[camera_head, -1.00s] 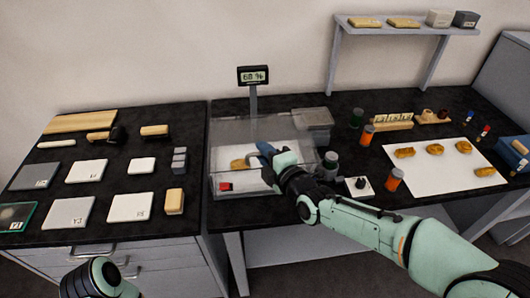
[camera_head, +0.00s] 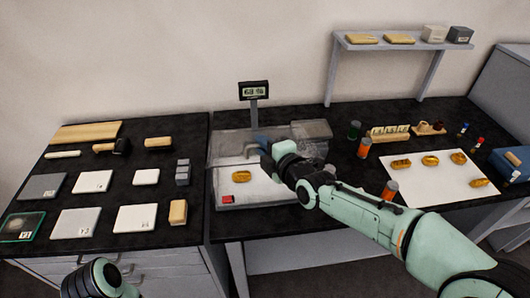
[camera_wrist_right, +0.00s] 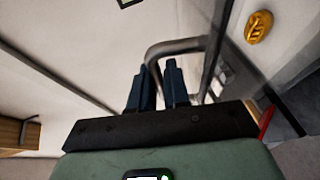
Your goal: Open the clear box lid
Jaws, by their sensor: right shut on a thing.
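The clear box (camera_head: 262,206) stands at the left end of the right-hand table in the head view. Its clear lid (camera_head: 230,146) appears raised and tilted up toward the back; its exact angle is hard to tell. My right gripper (camera_head: 262,144) is over the rear part of the box. In the right wrist view my right gripper (camera_wrist_right: 157,84) is shut on the bent grey metal lid handle (camera_wrist_right: 180,46). A gold fragment (camera_head: 241,176) and a small red block (camera_head: 227,199) are inside the box. My left gripper is out of frame; only part of my left arm shows at bottom left.
A display on a post (camera_head: 253,91) stands behind the box. The left table holds pale tiles (camera_head: 75,222) and tools. A shelf (camera_head: 405,43) is behind.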

